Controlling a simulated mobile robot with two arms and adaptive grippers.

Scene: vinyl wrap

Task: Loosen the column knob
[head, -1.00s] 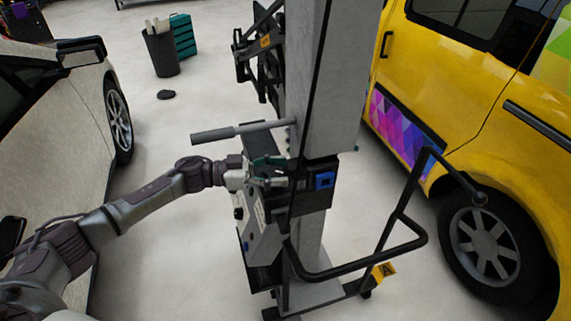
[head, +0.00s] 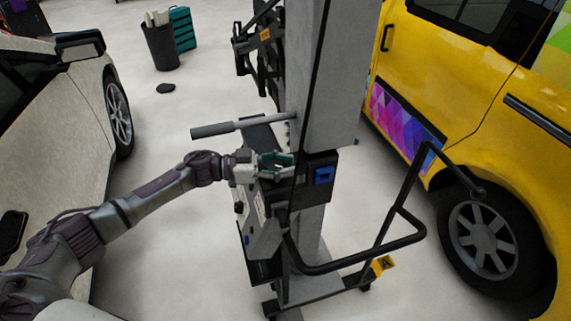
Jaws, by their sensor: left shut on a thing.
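The grey upright column (head: 325,80) of a wheeled stand rises in the middle of the head view. A dark carriage block (head: 298,196) with a blue part sits around it. My left gripper (head: 284,166) reaches in from the left and is at the column's left side, just above the block. Its greenish fingers are closed in on something small there, which fits the column knob. The knob itself is mostly hidden by the fingers, so its turn cannot be told. My right gripper is not in view.
A grey handle bar (head: 215,130) sticks out left above my gripper. A black tubular push handle (head: 405,235) extends to the right. A yellow van (head: 470,90) stands at right, a pale car (head: 55,130) at left. The floor between is mostly clear.

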